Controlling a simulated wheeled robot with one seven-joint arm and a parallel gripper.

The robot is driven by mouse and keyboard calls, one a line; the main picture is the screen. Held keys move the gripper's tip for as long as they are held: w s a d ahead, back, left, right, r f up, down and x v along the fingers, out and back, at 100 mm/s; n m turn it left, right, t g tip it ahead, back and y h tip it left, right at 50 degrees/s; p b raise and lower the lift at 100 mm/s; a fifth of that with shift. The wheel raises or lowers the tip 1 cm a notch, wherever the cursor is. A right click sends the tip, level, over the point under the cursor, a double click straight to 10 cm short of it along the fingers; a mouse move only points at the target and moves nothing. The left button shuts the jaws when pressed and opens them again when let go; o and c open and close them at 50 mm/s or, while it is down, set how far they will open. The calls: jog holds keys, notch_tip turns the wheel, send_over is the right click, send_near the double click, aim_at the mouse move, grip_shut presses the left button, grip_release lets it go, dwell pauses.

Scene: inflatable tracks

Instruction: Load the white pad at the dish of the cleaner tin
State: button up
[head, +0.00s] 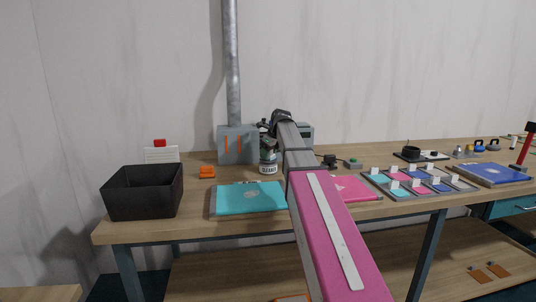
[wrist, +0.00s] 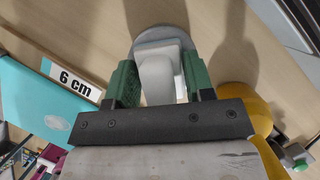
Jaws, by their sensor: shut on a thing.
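The white pad (wrist: 163,78) sits between the two green fingers of my gripper (wrist: 161,82) in the wrist view, and the gripper is shut on it. A round grey dish-like disc (wrist: 158,33) shows just beyond the pad. I cannot tell whether the pad touches it. In the head view, the cleaner tin (head: 268,169), with a white "CLEANER" label, stands on the bench. My arm reaches over the bench just right of the tin. My gripper is mostly hidden there behind the arm and near the tin's top.
A turquoise board (head: 248,198) lies in front of the tin. A grey box with a duct (head: 237,146) stands behind-left, with an orange block (head: 207,171) beside it. A black bin (head: 143,191) is at left. A sectioned tray (head: 418,183) lies right. A yellow rounded thing (wrist: 238,100) is close beside my gripper.

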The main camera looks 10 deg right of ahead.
jog(key=shift+r, duration=3.5)
